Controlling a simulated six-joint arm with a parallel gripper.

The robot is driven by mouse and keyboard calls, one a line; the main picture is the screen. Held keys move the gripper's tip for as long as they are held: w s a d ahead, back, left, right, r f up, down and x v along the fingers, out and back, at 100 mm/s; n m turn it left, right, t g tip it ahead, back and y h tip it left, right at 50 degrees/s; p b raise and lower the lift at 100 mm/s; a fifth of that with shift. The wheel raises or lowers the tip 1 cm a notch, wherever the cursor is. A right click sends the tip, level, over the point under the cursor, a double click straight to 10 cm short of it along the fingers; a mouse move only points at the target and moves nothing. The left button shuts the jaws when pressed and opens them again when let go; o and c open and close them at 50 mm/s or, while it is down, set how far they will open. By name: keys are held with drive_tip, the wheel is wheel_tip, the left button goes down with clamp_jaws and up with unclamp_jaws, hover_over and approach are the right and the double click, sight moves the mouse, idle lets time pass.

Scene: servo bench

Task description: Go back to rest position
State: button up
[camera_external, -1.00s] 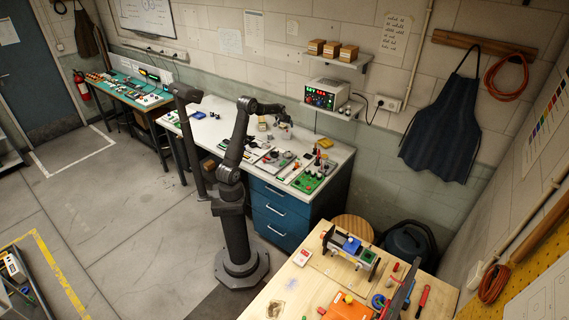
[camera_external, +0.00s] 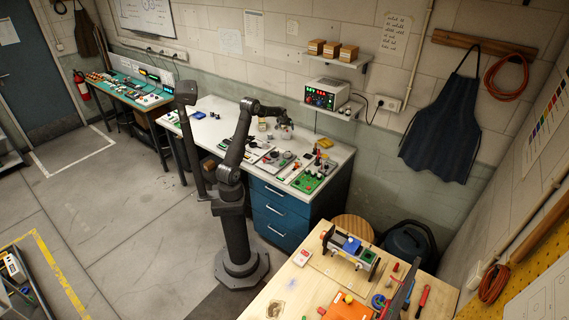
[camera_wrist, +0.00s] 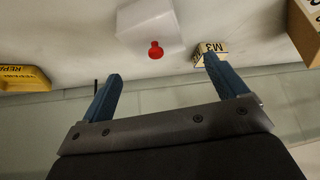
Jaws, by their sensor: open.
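My gripper (camera_external: 286,131) is over the white bench top, toward its back edge near the wall. In the wrist view my gripper (camera_wrist: 162,70) shows two blue fingers spread apart, with nothing held between them. A white block with a red knob (camera_wrist: 156,50) lies beyond the fingertips, apart from them. A small pale object shows near my gripper in the external view, too small to identify.
A yellow tray (camera_wrist: 24,78) with a label is at the left of the wrist view. A small box marked M3 (camera_wrist: 208,52) is close beyond the right fingertip. Boards and parts cover the bench's right half. A power supply (camera_external: 326,94) stands on a wall shelf.

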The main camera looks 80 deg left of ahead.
drive_tip(key=x, duration=0.6)
drive_tip(key=shift+f, duration=0.1)
drive_tip(key=shift+w+a+f, duration=0.15)
drive_tip(key=shift+a, duration=0.05)
drive_tip(key=shift+d+r, duration=0.1)
drive_tip(key=shift+r, duration=1.8)
